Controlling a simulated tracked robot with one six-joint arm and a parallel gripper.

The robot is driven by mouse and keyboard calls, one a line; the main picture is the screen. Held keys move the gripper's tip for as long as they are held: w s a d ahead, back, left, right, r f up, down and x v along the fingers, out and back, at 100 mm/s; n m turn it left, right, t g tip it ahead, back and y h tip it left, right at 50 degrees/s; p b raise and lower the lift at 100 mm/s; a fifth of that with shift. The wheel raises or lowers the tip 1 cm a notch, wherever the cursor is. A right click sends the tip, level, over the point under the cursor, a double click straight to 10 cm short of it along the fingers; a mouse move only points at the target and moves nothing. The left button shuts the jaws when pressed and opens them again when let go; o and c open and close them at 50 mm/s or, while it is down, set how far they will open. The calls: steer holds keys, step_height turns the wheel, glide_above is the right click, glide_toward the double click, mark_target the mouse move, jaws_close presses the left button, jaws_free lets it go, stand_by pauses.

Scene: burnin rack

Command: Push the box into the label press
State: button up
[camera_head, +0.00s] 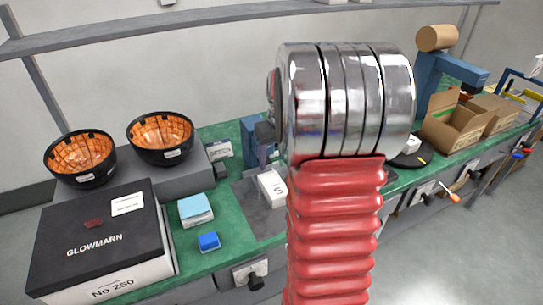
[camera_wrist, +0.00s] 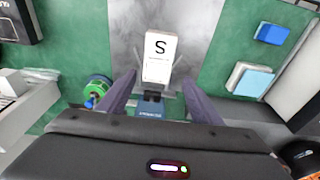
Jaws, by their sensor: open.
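The white box (camera_head: 271,188) marked "S" lies on a grey metal plate (camera_head: 248,207) on the green bench. It also shows in the wrist view (camera_wrist: 160,58). The blue label press (camera_head: 252,143) stands just behind the box in the head view, partly hidden by my arm. A blue part of it shows at the lower middle of the wrist view (camera_wrist: 150,107). My gripper (camera_wrist: 159,79) is open, with its two fingers apart on either side of the box's press-side end. I cannot tell whether they touch the box.
A blue block (camera_head: 208,241) and a light blue pad (camera_head: 195,210) lie left of the plate. A large black-lidded GLOWMARN box (camera_head: 95,235) and two black bowls (camera_head: 80,158) (camera_head: 161,137) stand further left. Open cardboard boxes (camera_head: 455,125) stand at the right.

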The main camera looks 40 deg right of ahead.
mark_target(274, 184)
steer(key=shift+d+f, duration=0.15)
steer(key=shift+d, duration=0.05)
steer(key=f, duration=0.4)
steer(key=w+f, duration=0.1)
steer(key=f, duration=0.4)
steer(key=w+f, duration=0.1)
steer(key=f, duration=0.3)
steer(key=shift+d+f, duration=0.3)
steer(key=shift+f, duration=0.05)
steer(key=shift+c, duration=0.4)
steer(key=c, duration=0.7)
